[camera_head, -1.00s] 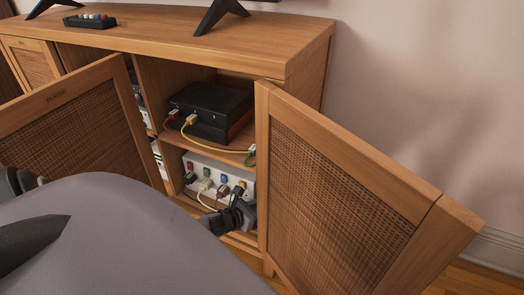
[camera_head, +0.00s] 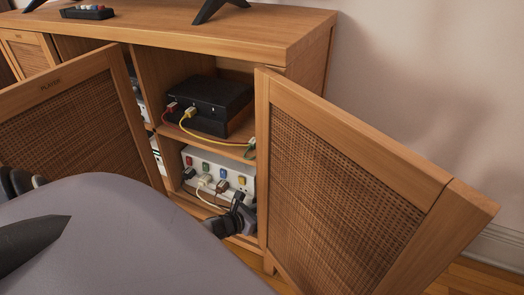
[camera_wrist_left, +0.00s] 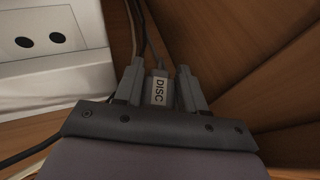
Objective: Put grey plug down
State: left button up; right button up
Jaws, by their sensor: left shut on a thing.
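The grey plug (camera_wrist_left: 159,88), labelled DISC, sits between the two fingers of my left gripper (camera_wrist_left: 160,85) in the left wrist view. The gripper is shut on it. A cord runs from the plug. The white power strip (camera_wrist_left: 52,76) is to the left of the plug, apart from it, with two bare socket holes showing. In the head view my left gripper (camera_head: 238,214) is low in the open cabinet, in front of the right end of the strip (camera_head: 208,157).
The strip has coloured tags and several plugs, including a white plug (camera_head: 204,181). A black box (camera_head: 209,104) with red and yellow cables is on the shelf above. Open doors stand at left (camera_head: 66,125) and right (camera_head: 345,190). Wooden boards (camera_wrist_left: 255,70) lie right of the plug.

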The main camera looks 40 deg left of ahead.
pick_arm(q)
jog(key=o, duration=0.8)
jog(key=shift+o, duration=0.2)
jog(key=shift+r, duration=0.1)
jog(key=shift+r, duration=0.25)
jog(key=shift+s+r, duration=0.15)
jog(key=shift+r, duration=0.15)
jog(key=d+p+v, duration=0.1)
jog(key=p+v, duration=0.4)
jog(key=v, duration=0.6)
jog(key=shift+s+a, duration=0.35)
jog(key=shift+a, duration=0.15)
pick_arm(e)
jog(key=shift+w+a+f+m+g+y, duration=0.1)
jog(key=shift+w+a+m+g+y, duration=0.1)
jog(key=shift+a+m+g, duration=0.25)
jog(key=shift+w+a+r+m+g+y, duration=0.1)
jog(key=shift+a+m+g+y, duration=0.1)
jog(key=shift+a+g, duration=0.3)
jog(key=shift+w+a+f+m+g+y, duration=0.15)
jog(key=shift+a+m+g+y, duration=0.1)
jog(key=shift+a, duration=0.4)
